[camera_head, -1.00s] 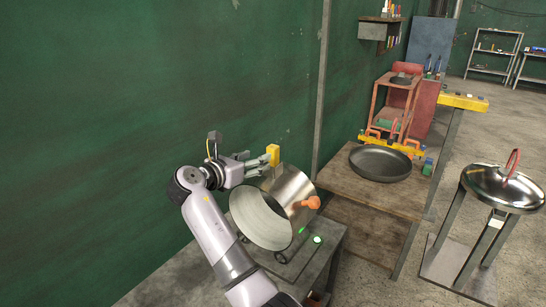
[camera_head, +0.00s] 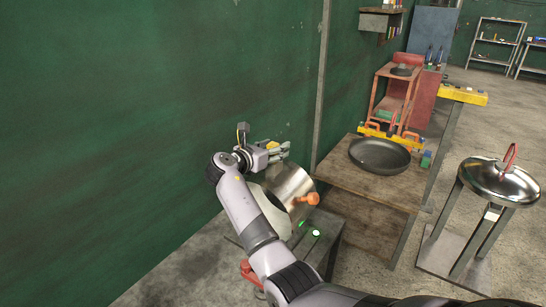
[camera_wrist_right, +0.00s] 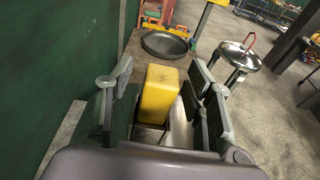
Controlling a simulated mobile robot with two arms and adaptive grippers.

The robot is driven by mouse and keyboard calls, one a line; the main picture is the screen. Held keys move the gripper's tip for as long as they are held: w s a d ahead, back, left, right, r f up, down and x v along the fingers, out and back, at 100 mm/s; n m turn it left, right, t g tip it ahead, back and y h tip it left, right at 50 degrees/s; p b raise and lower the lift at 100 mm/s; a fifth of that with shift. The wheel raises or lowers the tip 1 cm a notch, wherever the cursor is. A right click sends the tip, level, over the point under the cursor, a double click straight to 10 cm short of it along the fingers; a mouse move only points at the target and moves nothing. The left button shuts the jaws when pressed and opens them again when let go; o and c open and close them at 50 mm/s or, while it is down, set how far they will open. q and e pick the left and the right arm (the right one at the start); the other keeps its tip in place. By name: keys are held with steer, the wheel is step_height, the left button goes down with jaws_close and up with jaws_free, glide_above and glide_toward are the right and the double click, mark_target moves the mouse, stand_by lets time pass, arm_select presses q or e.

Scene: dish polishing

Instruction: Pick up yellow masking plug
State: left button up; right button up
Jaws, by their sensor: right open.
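The yellow masking plug (camera_wrist_right: 160,93) stands up between the two fingers of my right gripper (camera_wrist_right: 162,105) in the right wrist view. The fingers are open, with a gap visible on either side of the plug. In the head view my right gripper (camera_head: 278,151) is above the shiny metal cylinder (camera_head: 293,180), and only a little yellow of the plug (camera_head: 271,145) shows behind the fingers. The plug's lower end meets the metal part. My right forearm hides much of the cylinder's open end. My left gripper is not in view.
An orange plug (camera_head: 312,198) sticks out of the cylinder's side. The green wall (camera_head: 150,120) is close on the left. A dark pan (camera_head: 380,156) lies on the wooden table (camera_head: 350,190). A lidded metal dish (camera_head: 500,182) stands on the right.

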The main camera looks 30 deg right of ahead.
jaws_close()
stand_by(0.4)
steer(key=shift+r, duration=0.15)
